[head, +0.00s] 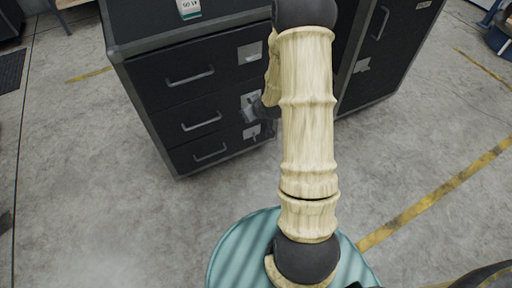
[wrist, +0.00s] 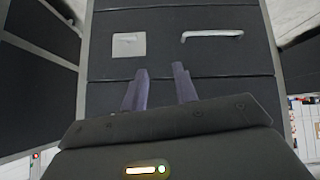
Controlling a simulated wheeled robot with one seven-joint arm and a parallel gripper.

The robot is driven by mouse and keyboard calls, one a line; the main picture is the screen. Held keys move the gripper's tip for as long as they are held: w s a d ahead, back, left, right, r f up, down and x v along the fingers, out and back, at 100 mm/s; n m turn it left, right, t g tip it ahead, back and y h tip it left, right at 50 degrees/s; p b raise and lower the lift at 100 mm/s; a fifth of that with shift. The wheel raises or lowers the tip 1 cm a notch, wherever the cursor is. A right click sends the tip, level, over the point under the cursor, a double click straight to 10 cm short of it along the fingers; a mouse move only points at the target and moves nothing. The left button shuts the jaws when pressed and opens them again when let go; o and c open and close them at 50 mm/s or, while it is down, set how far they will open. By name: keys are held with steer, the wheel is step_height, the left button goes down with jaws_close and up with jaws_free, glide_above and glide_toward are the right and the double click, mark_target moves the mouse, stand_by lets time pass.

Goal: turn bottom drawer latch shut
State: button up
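The bottom drawer (head: 206,154) is the lowest of three black drawers in the dark cabinet, closed flush, with a bar handle. Its latch plate (head: 252,132), light grey, is at the drawer's right end; a small dark piece shows on it, but I cannot tell which way it is turned. A plate (wrist: 129,45) and a handle (wrist: 212,36) lie beyond the fingertips.
The middle drawer (head: 190,123) and top drawer (head: 185,80) are closed. Another dark cabinet (head: 385,50) stands to the right, past my arm. Grey concrete floor (head: 110,210) with yellow lines is clear in front of the cabinet.

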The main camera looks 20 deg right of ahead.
mark_target(255, 137)
steer(key=d+f+t+b, duration=0.3)
steer(key=f+b, duration=0.4)
steer(key=f, duration=0.6)
steer(key=s+d+f+m+t+b, duration=0.1)
steer(key=d+f+t+b, duration=0.2)
steer(key=f+b, duration=0.5)
steer(key=s+d+f+m+t+b, duration=0.1)
steer(key=d+f+t+b, duration=0.2)
steer(key=f+b, duration=0.5)
step_height(255, 137, down, 11)
steer(key=shift+d+f, duration=0.1)
steer(key=shift+d, duration=0.15)
steer(key=w+b, duration=0.2)
steer(key=w, duration=0.3)
steer(key=w+b, duration=0.3)
steer(key=w, duration=0.2)
steer(key=w+b, duration=0.2)
steer(key=w, duration=0.4)
steer(key=shift+a+f+b, duration=0.1)
steer(key=shift+a+b, duration=0.2)
steer(key=shift+w, duration=0.7)
